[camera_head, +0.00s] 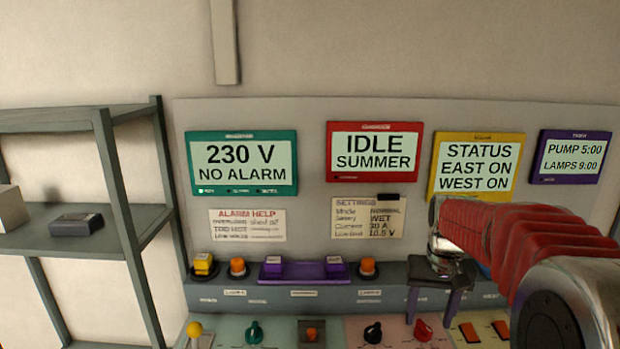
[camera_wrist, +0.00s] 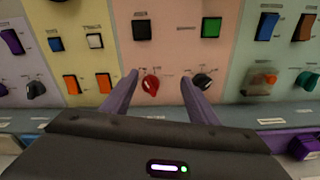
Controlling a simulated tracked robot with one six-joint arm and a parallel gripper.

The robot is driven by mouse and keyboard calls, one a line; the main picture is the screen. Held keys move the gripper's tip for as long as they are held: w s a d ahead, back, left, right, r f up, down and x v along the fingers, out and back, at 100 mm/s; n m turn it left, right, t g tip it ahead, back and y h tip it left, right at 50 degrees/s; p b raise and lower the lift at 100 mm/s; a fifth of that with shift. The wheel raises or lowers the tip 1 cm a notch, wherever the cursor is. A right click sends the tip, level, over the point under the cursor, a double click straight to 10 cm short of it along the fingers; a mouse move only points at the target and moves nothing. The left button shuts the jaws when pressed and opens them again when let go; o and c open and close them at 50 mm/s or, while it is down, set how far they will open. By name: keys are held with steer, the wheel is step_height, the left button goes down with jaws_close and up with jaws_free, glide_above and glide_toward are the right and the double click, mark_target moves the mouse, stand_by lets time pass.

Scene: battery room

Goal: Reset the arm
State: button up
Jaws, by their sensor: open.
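My arm (camera_head: 500,235), with red ribbed sleeve and metal joints, reaches in from the right in the head view. It hangs bent over the sloping control panel. In the wrist view my gripper (camera_wrist: 160,80) is open too, with a red knob (camera_wrist: 150,84) showing between the fingertips and a dark knob (camera_wrist: 203,82) by the right fingertip. Whether the fingers touch the panel cannot be told.
Several screens stand on the back board, including a green-framed one (camera_head: 242,163) and a red-framed one (camera_head: 374,151). A shelf rack (camera_head: 117,238) is at left. A yellow ball-topped lever (camera_head: 194,330), a green knob (camera_head: 254,331) and orange switches (camera_head: 469,332) are on the panel.

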steer(key=s+a+r+t, duration=0.1)
steer(key=s+a, duration=0.2)
steer(key=s, duration=0.4)
steer(key=s+a+r+n+t, duration=0.1)
steer(key=s+a, duration=0.3)
steer(key=s, duration=0.4)
steer(key=s+a+r+n+t, duration=0.1)
steer(key=s+a+r+t, duration=0.1)
steer(key=s, duration=0.6)
steer(key=shift+a+r+t, duration=0.15)
steer(key=shift+a+t, duration=0.25)
steer(key=shift+a, duration=0.35)
